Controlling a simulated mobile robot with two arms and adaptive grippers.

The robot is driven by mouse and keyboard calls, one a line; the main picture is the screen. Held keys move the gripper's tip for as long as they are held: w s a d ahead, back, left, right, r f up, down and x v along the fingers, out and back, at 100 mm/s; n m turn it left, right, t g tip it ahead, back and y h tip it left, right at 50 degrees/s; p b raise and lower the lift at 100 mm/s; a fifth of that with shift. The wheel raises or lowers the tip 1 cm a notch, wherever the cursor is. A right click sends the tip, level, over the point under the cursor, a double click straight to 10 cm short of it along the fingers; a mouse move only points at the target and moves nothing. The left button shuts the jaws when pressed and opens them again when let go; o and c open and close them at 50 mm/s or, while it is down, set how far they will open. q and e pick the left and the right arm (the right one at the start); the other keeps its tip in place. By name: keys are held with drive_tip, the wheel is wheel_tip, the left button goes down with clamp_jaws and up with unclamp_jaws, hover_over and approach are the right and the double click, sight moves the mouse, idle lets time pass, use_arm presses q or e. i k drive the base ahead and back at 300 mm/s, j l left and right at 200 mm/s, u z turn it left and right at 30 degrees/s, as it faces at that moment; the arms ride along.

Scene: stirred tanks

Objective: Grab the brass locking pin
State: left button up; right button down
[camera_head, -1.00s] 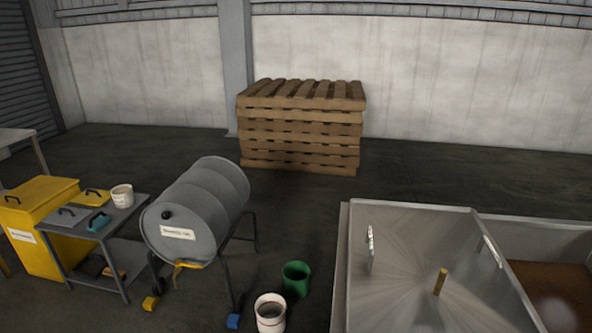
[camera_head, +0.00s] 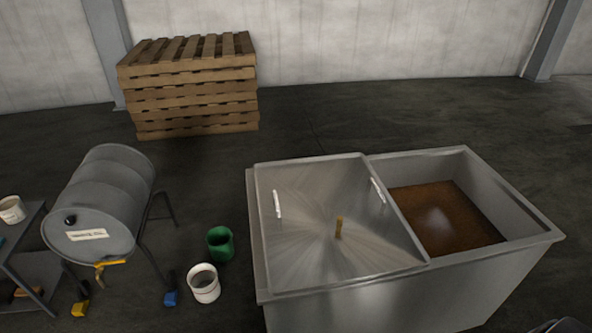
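The lid covers the left part of the tank and has two light handles, a left one (camera_head: 277,204) and a right one (camera_head: 377,191). The right part of the tank is open and shows brown contents (camera_head: 440,217). Neither of my grippers is in view. A small dark shape at the bottom right edge is too cut off to identify.
A grey drum (camera_head: 100,200) lies on a stand at the left. A green bucket (camera_head: 220,244) and a white bucket (camera_head: 204,284) stand on the floor between drum and tank. Stacked pallets (camera_head: 190,85) stand by the back wall. Floor behind the tank is clear.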

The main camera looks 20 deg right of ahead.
sight(339, 220)
drive_tip(key=z, duration=1.15)
